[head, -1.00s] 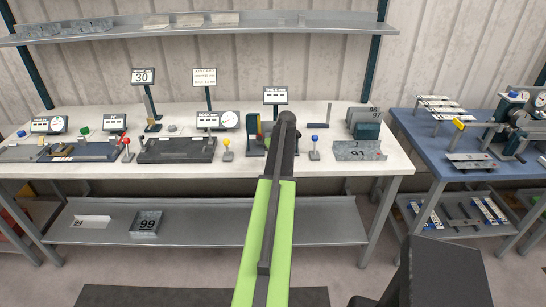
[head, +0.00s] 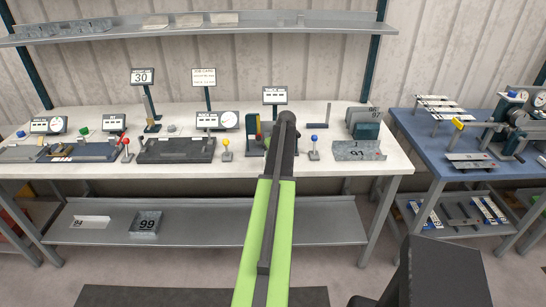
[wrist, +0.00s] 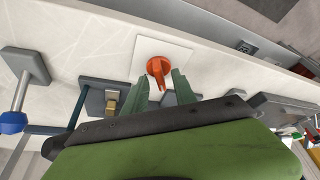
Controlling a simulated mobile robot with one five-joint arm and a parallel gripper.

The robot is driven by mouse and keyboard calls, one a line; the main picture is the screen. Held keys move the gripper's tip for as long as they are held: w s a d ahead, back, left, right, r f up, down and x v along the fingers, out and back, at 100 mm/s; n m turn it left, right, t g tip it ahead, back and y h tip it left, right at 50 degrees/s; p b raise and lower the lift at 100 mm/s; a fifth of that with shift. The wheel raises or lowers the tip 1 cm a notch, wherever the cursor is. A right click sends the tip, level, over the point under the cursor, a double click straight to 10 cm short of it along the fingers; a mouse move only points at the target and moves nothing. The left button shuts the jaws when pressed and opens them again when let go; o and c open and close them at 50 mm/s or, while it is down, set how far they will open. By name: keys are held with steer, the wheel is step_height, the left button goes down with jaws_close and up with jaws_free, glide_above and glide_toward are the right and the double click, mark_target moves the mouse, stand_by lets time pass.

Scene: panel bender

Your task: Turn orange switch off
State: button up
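The orange switch (wrist: 158,68) is a rotary knob with a pointed handle on a white square plate, seen in the upper middle of the wrist view. Its handle points down the picture, toward my gripper. My gripper (wrist: 161,83) is open, with its two green fingers on either side of the handle's lower end. I cannot tell whether a finger touches the handle. In the head view my green arm reaches forward over the white bench (head: 335,178) and hides my gripper and most of the area around the switch.
A grey bracket (head: 358,150) lies farther right. A blue table (head: 420,145) stands at the right.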

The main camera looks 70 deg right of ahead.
steer(key=p+v, duration=1.5)
steer(key=v, duration=0.2)
steer(key=shift+s+p, duration=0.2)
steer(key=shift+p, duration=0.15)
